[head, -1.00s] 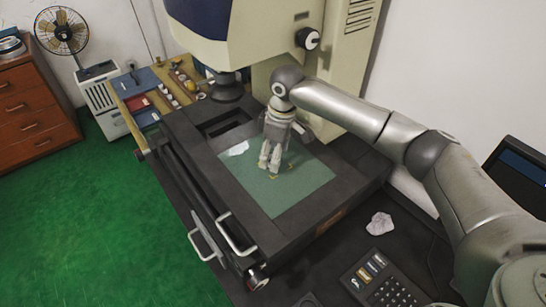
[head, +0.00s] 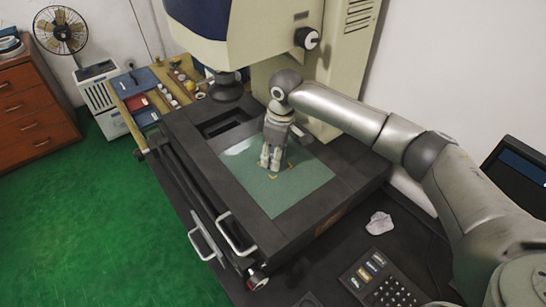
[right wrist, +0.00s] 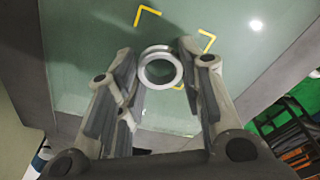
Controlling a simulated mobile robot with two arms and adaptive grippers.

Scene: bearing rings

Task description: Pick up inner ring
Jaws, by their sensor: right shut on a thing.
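The inner ring (right wrist: 161,86) is a small, shiny metal ring, seen in the right wrist view between my two fingers near their tips. My right gripper (head: 270,167) points down at the green glass stage (head: 292,198) of the measuring machine. In the right wrist view my right gripper (right wrist: 158,66) is shut on the ring, a finger on each side of it. In the head view the fingers hide the ring. I cannot tell whether the ring touches the glass. My left gripper is not in view.
Yellow corner marks (right wrist: 147,17) lie on the glass around the ring. The machine's optical head (head: 228,87) hangs behind the stage. A crumpled cloth (head: 379,223) and a keypad (head: 383,285) lie at the front right. A side bench (head: 165,98) holds small parts at the back left.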

